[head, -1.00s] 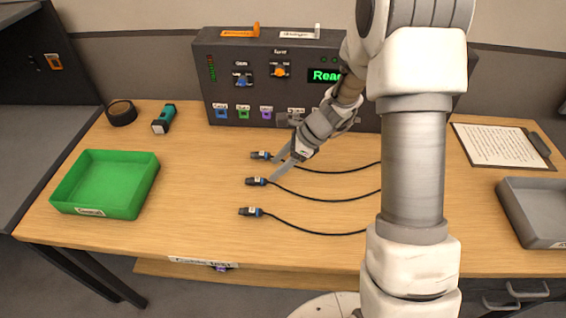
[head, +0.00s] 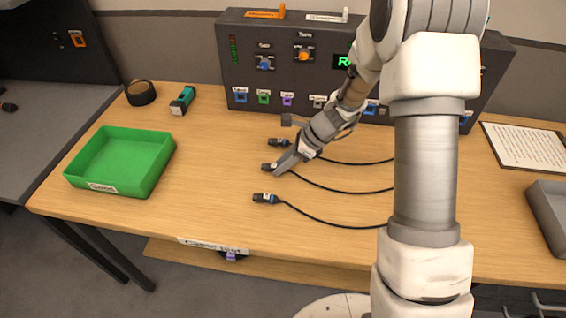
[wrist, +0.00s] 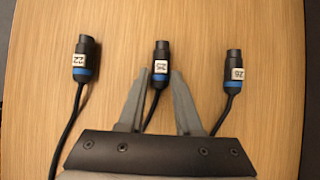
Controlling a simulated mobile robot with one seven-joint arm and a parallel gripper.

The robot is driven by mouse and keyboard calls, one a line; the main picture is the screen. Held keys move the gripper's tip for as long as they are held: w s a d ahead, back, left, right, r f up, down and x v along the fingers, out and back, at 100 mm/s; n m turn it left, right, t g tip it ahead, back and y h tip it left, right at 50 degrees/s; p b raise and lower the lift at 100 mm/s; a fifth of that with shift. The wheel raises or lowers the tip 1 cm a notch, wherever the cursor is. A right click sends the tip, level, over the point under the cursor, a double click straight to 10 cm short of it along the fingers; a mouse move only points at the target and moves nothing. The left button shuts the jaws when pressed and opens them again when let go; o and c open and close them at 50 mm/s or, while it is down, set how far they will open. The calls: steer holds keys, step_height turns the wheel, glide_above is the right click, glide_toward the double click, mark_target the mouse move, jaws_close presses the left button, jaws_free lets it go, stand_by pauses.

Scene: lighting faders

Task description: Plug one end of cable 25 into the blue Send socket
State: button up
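Three black cable plugs with blue rings lie on the wooden table. The middle plug (wrist: 161,65) has a tag that reads 25 in the wrist view; in the head view this plug (head: 268,167) lies at the fingertips. My gripper (wrist: 156,80) is open, with one finger on each side of plug 25 and visible gaps between. In the head view my gripper (head: 280,168) is low over the table. The console shows a blue socket (head: 240,97) at its left and another blue socket (head: 371,108) behind my arm. Their labels are too small to read.
A left plug (wrist: 84,62) and a right plug (wrist: 234,70) flank plug 25. A green tray (head: 118,163) is at the left, with a flashlight (head: 183,101) and a dark round object (head: 140,93) behind it. A clipboard (head: 525,148) and grey tray (head: 550,210) are at the right.

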jaws_close()
steer(key=shift+r+p, duration=2.2)
steer(key=shift+r, duration=0.4)
steer(key=shift+f, duration=0.1)
